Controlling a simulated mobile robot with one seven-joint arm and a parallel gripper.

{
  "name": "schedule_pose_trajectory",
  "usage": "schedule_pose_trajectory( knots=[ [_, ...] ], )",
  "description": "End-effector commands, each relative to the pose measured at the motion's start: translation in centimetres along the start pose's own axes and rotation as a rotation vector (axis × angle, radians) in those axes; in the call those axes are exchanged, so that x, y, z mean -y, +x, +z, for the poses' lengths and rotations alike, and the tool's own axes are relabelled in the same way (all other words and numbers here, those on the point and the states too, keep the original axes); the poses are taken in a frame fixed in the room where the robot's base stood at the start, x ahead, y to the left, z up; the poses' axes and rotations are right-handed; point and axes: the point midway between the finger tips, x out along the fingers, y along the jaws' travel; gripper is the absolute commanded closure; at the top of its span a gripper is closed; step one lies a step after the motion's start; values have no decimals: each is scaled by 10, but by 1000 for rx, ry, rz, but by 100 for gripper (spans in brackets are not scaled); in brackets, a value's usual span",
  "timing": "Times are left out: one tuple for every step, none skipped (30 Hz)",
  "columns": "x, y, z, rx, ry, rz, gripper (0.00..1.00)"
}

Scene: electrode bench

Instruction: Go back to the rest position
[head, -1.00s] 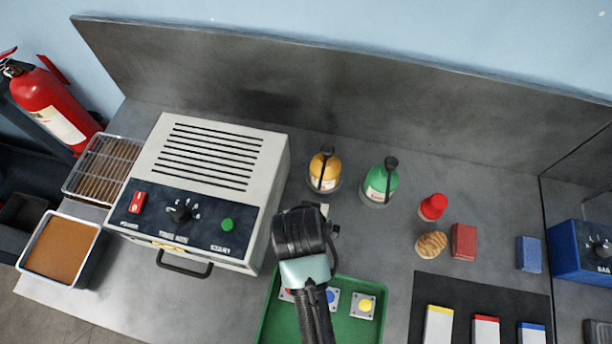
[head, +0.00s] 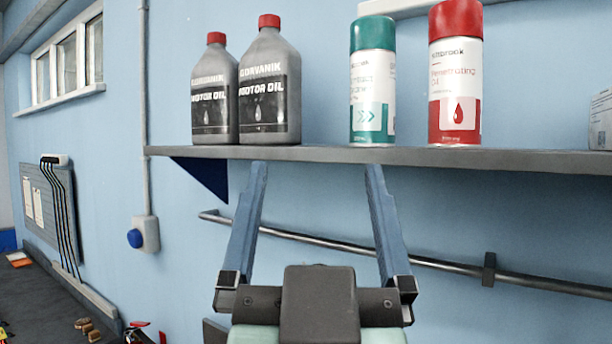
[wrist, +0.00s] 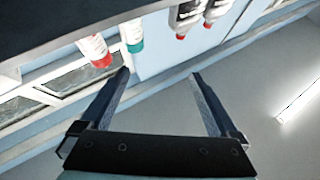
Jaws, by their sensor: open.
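My gripper (head: 315,167) is raised in the middle of the head view, with its two blue-grey fingers pointing up and spread wide apart. It is open, and nothing is between the fingers. The fingertips appear just below the shelf's edge in the picture; how far they are from it I cannot tell. In the wrist view my gripper (wrist: 161,73) is also open and empty, with the wall, the ceiling and the shelf's items in view beyond it.
A grey shelf (head: 330,154) on the blue wall bears two motor oil bottles (head: 268,85), a teal can (head: 372,85) and a red can (head: 455,75). A metal rail (head: 440,263) runs below. A wall box (head: 146,234) and a cable board (head: 45,200) are at left. A bright ceiling lamp (wrist: 299,99) shows.

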Motion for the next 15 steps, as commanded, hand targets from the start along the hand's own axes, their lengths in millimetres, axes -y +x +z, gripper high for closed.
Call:
schedule_pose_trajectory(
  knots=[
    [4, -1, -25, -68, -6, -10, 4],
    [5, -2, -35, -99, -9, -13, 4],
    [7, -4, -46, -128, -12, -17, 4],
    [8, -4, -51, -145, -14, -18, 4],
    [8, -5, -56, -157, -16, -20, 4],
    [8, -6, -59, -168, -17, -21, 4],
    [9, -6, -60, -171, -18, -21, 4],
    [9, -6, -60, -172, -18, -21, 4],
    [9, -6, -60, -171, -18, -21, 4],
    [9, -6, -60, -170, -18, -21, 4],
    [9, -6, -60, -169, -17, -21, 4],
    [8, -6, -59, -169, -17, -21, 4],
    [8, -6, -59, -168, -17, -21, 4],
    [8, -6, -59, -168, -17, -20, 4],
    [8, -6, -59, -167, -17, -20, 4]
  ],
)
